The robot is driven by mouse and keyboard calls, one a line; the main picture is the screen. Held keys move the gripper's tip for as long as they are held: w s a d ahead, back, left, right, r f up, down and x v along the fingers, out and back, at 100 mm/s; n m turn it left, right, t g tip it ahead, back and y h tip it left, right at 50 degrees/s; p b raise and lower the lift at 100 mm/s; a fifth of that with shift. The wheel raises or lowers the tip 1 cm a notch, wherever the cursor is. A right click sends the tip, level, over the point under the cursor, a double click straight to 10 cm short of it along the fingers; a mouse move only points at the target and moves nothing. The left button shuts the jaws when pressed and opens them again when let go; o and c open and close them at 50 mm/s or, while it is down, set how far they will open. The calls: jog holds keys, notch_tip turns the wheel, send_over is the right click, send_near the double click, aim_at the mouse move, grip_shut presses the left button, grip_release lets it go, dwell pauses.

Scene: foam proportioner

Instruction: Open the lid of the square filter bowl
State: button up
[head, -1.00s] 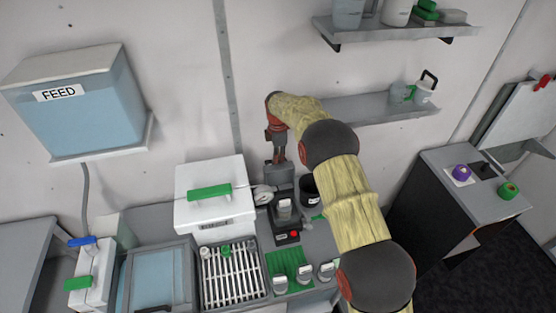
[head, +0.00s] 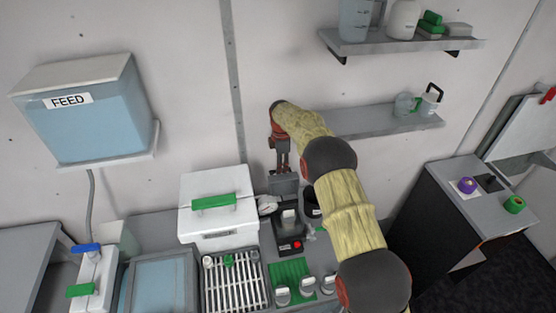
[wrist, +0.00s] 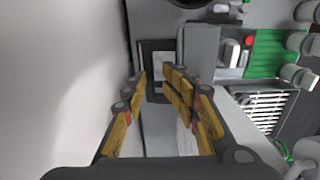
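A grey square housing (head: 284,184), which looks like the square filter bowl, stands against the wall behind the black unit in the head view. My gripper (head: 282,168) points down just above it. In the wrist view, my gripper (wrist: 158,82) has its two yellow fingers apart, with a gap between them. Beyond the fingertips is a dark square frame with a pale middle (wrist: 162,62). A flat grey panel (wrist: 200,50) lies just right of it. I cannot tell whether this panel is the lid, or whether the fingers touch anything.
A white box with a green handle (head: 218,222) stands close on the left. A round gauge (head: 267,204) and a black unit with a red button (head: 290,232) are in front. A wall shelf (head: 385,120) is at the right. The wall is close behind.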

jog(key=w, duration=0.2)
jog(key=w+a+p, duration=0.1)
jog(key=w, duration=0.2)
jog(key=shift+w+r, duration=0.15)
jog(key=shift+w, duration=0.1)
dwell(0.4)
jog(key=shift+w+r, duration=0.1)
jog(key=shift+r, duration=0.1)
notch_tip(320, 180, up, 8)
jog(key=shift+s, duration=0.45)
dwell(0.3)
jog(key=shift+f, duration=0.2)
